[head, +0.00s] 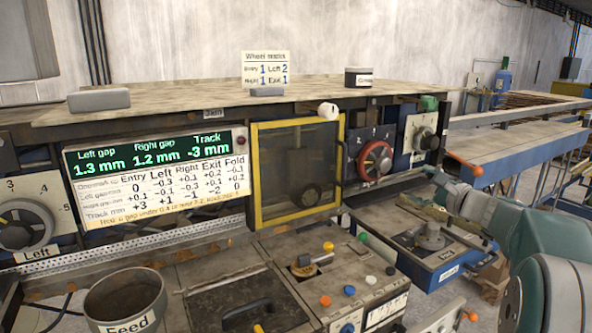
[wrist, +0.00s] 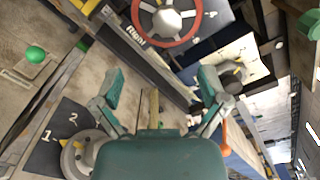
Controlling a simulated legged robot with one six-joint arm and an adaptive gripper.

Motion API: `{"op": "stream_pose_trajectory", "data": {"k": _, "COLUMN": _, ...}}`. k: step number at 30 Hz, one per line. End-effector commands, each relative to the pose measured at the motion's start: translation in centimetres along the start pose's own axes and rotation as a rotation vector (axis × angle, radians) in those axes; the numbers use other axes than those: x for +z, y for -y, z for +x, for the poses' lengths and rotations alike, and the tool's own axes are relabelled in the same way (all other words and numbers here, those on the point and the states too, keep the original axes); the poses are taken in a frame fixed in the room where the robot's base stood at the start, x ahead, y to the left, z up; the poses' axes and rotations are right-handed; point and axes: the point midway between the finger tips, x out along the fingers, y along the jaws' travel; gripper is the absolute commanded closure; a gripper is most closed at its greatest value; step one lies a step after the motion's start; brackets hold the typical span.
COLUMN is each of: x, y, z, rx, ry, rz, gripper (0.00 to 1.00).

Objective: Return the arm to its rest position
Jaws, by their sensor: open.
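My gripper (wrist: 162,88) is open in the wrist view, its two teal fingers spread wide with nothing held between them. A red-rimmed wheel (wrist: 194,31) lies past the fingertips at the top of that view, apart from them, beside a dark bar marked "Right" (wrist: 134,40). In the head view my teal arm is folded large at the right edge; the gripper's fingers do not show there. The red wheel (head: 374,161) stands on the machine front, left of my arm.
A display panel (head: 150,170) reads left gap 1.3, right gap 1.2, track -3 mm. A yellow-framed window (head: 257,175) is beside it. An orange-tipped lever (head: 464,163) juts out near my arm. A blue-sided bench (head: 520,150) stands behind. A feed bin (head: 125,300) is at lower left.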

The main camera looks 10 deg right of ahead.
Motion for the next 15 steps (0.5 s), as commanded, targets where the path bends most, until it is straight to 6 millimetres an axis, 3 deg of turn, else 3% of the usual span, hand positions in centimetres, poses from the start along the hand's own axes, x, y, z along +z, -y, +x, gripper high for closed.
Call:
{"op": "stream_pose_trajectory", "data": {"k": 4, "x": 5.3, "y": -4.1, "z": 0.6, "rx": 0.161, "ry": 0.018, "rz": -0.125, "gripper": 0.07}}
{"op": "stream_pose_trajectory", "data": {"k": 8, "x": 10.9, "y": -10.4, "z": -0.3, "rx": 0.381, "ry": 0.039, "rz": -0.319, "gripper": 0.07}}
{"op": "stream_pose_trajectory", "data": {"k": 12, "x": 15.4, "y": -16.6, "z": -3.1, "rx": 0.597, "ry": 0.071, "rz": -0.547, "gripper": 0.07}}
{"op": "stream_pose_trajectory", "data": {"k": 15, "x": 17.7, "y": -20.6, "z": -5.9, "rx": 0.738, "ry": 0.097, "rz": -0.723, "gripper": 0.07}}
